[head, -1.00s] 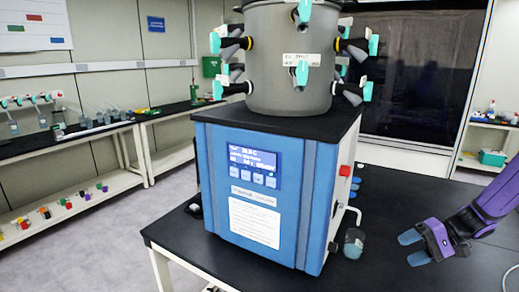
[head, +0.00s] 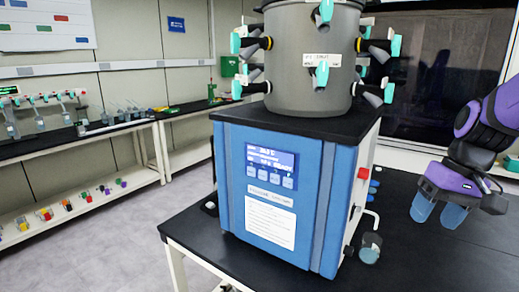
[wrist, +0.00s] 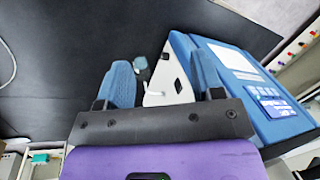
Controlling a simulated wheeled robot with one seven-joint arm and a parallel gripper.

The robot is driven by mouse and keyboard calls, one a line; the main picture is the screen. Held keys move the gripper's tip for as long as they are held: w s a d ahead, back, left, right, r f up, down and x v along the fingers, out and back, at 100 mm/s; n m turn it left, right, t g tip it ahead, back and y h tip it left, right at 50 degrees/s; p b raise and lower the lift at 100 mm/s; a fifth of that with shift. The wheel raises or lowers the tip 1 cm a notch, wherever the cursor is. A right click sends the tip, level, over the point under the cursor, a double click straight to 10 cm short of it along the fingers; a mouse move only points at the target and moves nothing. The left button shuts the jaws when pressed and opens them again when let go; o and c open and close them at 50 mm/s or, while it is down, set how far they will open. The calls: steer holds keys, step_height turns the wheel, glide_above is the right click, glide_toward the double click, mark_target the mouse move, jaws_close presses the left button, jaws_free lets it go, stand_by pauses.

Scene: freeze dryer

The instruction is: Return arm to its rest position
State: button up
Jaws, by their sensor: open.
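My purple gripper (head: 438,208) hangs at the right of the head view, above the black table top and to the right of the freeze dryer. Its two blue fingers are apart and point down, with nothing between them. In the wrist view the open fingers (wrist: 165,85) show over the table and the dryer's side. The blue freeze dryer (head: 268,190) stands on the table, with a lit screen and a grey chamber (head: 310,75) carrying several teal-handled valves. A small glass beaker (head: 370,248) stands beside the dryer below its drain tube, apart from my gripper.
The black table (head: 420,265) is clear to the right of the beaker. A red knob (head: 362,173) sits on the dryer's right side. A side bench (head: 80,140) with glassware runs along the left wall. A shelf with a teal box (wrist: 40,158) shows in the wrist view.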

steer(key=s+a+r+t+h, duration=0.2)
steer(key=s+r+t, duration=0.3)
steer(key=s+r, duration=0.3)
steer(key=s+a, duration=0.1)
steer(key=s, duration=0.2)
steer(key=shift+s+r+n+h, duration=0.15)
steer(key=shift+r+n+h, duration=0.25)
stand_by(0.9)
